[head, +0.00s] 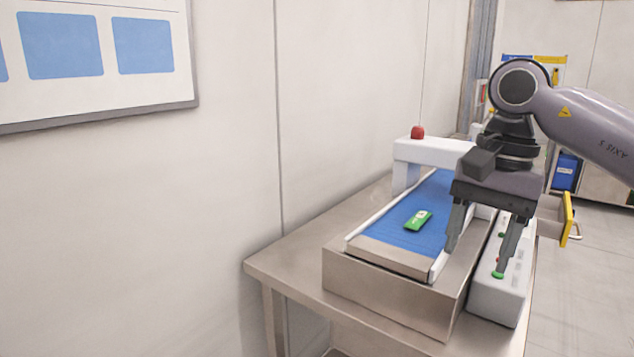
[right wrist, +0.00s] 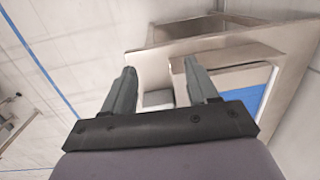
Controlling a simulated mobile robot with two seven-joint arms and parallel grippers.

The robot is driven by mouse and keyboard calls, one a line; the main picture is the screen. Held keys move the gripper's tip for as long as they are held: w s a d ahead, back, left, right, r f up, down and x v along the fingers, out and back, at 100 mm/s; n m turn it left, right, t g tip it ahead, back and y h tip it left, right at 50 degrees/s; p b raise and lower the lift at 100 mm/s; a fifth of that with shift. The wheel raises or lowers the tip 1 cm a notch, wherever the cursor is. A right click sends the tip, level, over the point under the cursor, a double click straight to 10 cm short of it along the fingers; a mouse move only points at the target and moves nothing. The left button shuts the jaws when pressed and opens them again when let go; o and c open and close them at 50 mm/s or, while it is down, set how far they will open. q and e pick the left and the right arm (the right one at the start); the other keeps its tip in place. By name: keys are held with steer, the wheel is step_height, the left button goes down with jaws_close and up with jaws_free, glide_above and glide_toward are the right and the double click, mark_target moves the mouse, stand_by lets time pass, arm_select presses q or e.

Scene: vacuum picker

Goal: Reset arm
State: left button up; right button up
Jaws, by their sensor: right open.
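My right gripper (head: 474,262) hangs from the right arm, fingers pointing down and spread apart, with nothing between them. In the head view it appears over the right edge of the conveyor and the white control box (head: 500,290). In the right wrist view the gripper (right wrist: 162,85) also shows two spread, empty fingers. A green packet (head: 418,220) lies flat on the blue conveyor belt (head: 385,226), to the left of the gripper and apart from it. My left gripper does not show.
The conveyor stands on a metal table (head: 285,262) against a pale wall. A white arch with a red knob (head: 417,132) spans the belt's far end. Open floor (head: 585,295) lies right of the table.

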steer(key=s+a+f+m+g+y, duration=0.1)
steer(key=s+a+f+m+y, duration=0.15)
steer(key=a+m+y, duration=0.45)
steer(key=s+a+f+m+y, duration=0.1)
steer(key=a+f+m+y, duration=0.2)
steer(key=a+y, duration=0.4)
steer(key=s+a+f+m+g+y, duration=0.1)
steer(key=s+a+f+m+y, duration=0.15)
steer(key=a+m+y, duration=0.45)
steer(key=w+d+f+m+t+h, duration=0.25)
steer(key=f+m+t+h, duration=0.2)
steer(key=m+t, duration=0.4)
steer(key=w+d+f+m+t+h, duration=0.1)
steer(key=d+f+m+t+h, duration=0.3)
steer(key=m, duration=0.8)
steer(key=w+d+f+m+t+h, duration=0.1)
steer(key=d+f+m+t+h, duration=0.2)
steer(key=f+m+t, duration=0.55)
steer(key=s+d+f+m+g+h, duration=0.4)
steer(key=s+d+f+m, duration=0.1)
steer(key=s+f+m, duration=0.3)
steer(key=s+d+f+m+g+h, duration=0.4)
steer(key=s+d+f+m, duration=0.2)
steer(key=f, duration=0.5)
steer(key=shift+s+m, duration=0.9)
steer(key=shift+m, duration=0.2)
